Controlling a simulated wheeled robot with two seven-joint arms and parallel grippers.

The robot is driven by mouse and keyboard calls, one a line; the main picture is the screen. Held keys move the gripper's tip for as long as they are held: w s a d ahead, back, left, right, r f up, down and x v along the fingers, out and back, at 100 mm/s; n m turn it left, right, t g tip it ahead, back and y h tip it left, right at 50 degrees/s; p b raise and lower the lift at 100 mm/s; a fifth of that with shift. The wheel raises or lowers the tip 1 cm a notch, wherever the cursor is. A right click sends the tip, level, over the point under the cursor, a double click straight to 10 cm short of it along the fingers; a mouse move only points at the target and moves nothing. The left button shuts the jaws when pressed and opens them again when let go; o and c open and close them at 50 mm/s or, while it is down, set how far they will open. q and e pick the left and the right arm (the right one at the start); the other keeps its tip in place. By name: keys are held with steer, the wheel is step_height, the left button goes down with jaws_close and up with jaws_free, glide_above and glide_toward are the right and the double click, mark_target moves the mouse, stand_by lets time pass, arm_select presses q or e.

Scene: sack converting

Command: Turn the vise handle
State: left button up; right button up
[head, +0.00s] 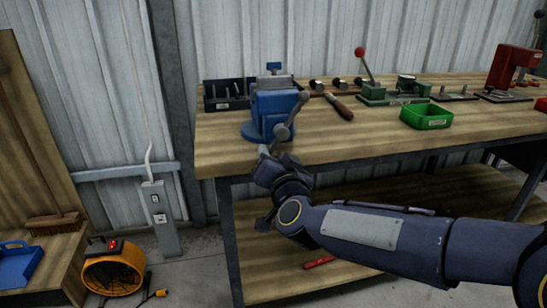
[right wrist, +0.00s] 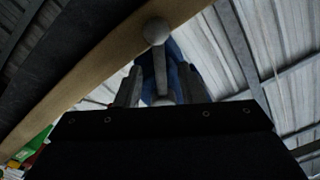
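The blue vise (head: 273,103) stands at the left front of the wooden workbench. Its grey handle (head: 292,115), a bar with ball ends, slants down across the front of the vise. My right gripper (head: 272,150) is just below and in front of the handle in the head view. In the right wrist view, the handle (right wrist: 159,70) runs between the two fingers of my right gripper (right wrist: 160,88), with a gap visible on each side. The fingers look open. How deep the handle sits between them is hard to tell. My left gripper is not in view.
The workbench (head: 340,150) also holds a black bin (head: 227,94), a hammer (head: 340,106), a green tray (head: 426,117), a green lever press (head: 375,93) and a red machine (head: 510,70). Below left are an orange fan (head: 114,268) and an outlet post (head: 160,215).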

steer(key=p+v, duration=0.1)
steer(key=v, duration=0.6)
steer(key=shift+s, duration=0.35)
steer(key=shift+d, duration=0.1)
